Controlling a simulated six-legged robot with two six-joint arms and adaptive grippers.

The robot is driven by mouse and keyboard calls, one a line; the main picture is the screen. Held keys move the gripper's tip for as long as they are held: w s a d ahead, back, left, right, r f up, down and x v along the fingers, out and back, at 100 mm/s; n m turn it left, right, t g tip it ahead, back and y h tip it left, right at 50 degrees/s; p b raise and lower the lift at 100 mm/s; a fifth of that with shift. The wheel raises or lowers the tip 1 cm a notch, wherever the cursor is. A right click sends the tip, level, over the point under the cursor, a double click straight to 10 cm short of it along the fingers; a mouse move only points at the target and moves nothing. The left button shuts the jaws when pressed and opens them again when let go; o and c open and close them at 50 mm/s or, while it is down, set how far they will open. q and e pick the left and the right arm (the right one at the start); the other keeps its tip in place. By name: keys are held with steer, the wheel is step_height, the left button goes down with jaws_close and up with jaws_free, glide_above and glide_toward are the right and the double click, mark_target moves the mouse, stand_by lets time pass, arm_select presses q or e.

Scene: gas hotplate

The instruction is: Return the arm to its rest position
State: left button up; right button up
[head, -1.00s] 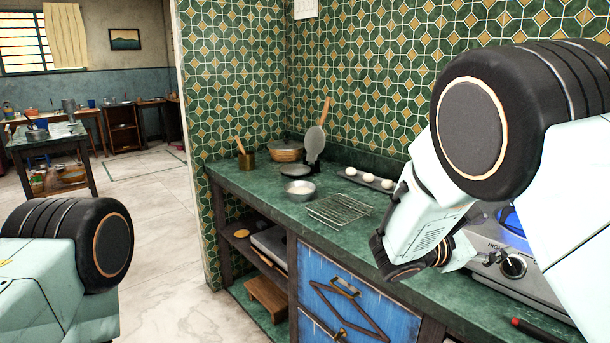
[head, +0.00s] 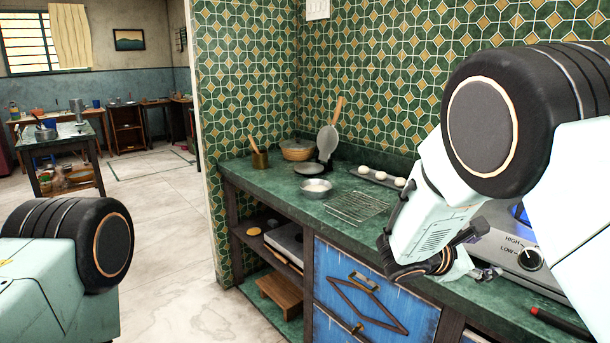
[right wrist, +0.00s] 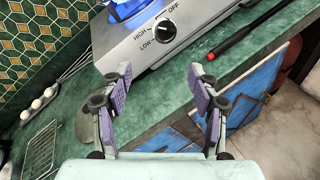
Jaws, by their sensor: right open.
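My right arm reaches in from the right in the head view, bent over the counter. Its gripper (head: 478,255) is partly hidden behind the forearm and wrist. In the right wrist view the gripper (right wrist: 162,80) has its two fingers spread, with nothing between them. It is in front of the grey gas hotplate (right wrist: 190,25) and apart from its black knob (right wrist: 165,30). The knob also shows in the head view (head: 530,258). A blue flame (right wrist: 122,8) shows on the hotplate. Only the upper part of my left arm is in the head view; its gripper is out of sight.
A red-tipped black stick (head: 558,322) lies near the front edge. The floor (head: 170,250) at left is clear.

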steer(key=s+a+f+m+g+y, duration=0.2)
steer(key=s+a+f+m+y, duration=0.2)
steer(key=s+a+f+y, duration=0.55)
steer(key=s+a+f+m+g+y, duration=0.4)
steer(key=s+f, duration=0.6)
steer(key=f, duration=0.6)
steer(key=s+d+f+m, duration=0.1)
steer(key=s+m, duration=0.3)
steer(key=s, duration=0.6)
steer(key=s+d+f+m, duration=0.1)
steer(key=s+f+m, duration=0.2)
steer(key=s, duration=0.8)
steer(key=shift+d+f+m, duration=0.25)
steer(key=shift+m, duration=0.85)
steer(key=shift+d, duration=0.1)
